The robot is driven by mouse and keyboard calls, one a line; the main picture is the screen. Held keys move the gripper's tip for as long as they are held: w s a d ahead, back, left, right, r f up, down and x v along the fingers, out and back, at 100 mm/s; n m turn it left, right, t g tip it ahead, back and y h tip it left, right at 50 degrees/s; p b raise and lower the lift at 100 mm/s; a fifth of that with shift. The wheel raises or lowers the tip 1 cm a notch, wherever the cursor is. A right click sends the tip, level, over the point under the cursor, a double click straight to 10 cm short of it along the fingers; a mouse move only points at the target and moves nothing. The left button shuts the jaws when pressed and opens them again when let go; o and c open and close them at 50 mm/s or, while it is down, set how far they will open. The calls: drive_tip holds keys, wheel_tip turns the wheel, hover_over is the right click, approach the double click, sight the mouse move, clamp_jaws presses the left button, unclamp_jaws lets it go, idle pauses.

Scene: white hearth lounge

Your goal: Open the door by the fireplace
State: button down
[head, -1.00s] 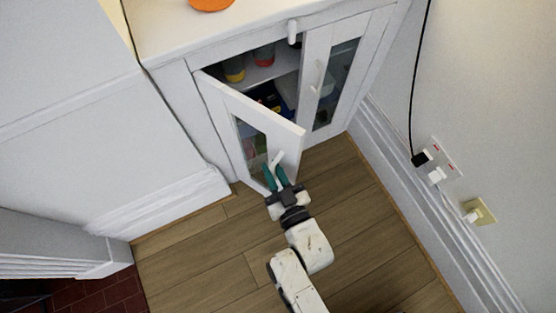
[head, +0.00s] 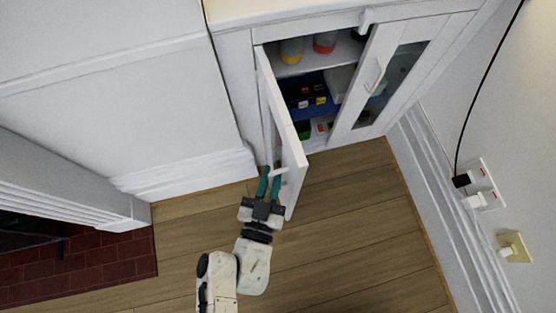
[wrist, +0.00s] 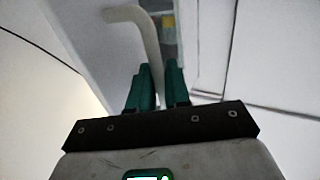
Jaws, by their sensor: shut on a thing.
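The white left cabinet door (head: 284,134) stands swung well out from the cabinet, near the fireplace side. Its light handle (head: 279,173) is at the door's outer lower end and also shows in the wrist view (wrist: 146,40). My gripper (head: 269,180), with green fingers, is shut on the handle; in the wrist view its fingertips (wrist: 160,72) close around the handle's lower part. The right cabinet door (head: 382,75), with a glass pane and its own handle, is shut. The fingers hide part of the held handle.
Shelves inside the cabinet hold several jars and boxes (head: 305,92). The fireplace hearth (head: 85,262) of red brick is at lower left. Wall sockets (head: 484,182) with a black cable are at right. The wooden floor (head: 330,240) is clear.

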drive_tip(key=shift+w, duration=0.1)
drive_tip(key=c, duration=1.3)
unclamp_jaws()
drive_tip(key=shift+o, duration=0.2)
drive_tip(key=p+v, duration=0.1)
drive_tip(key=v, duration=1)
drive_tip(key=shift+w, duration=0.1)
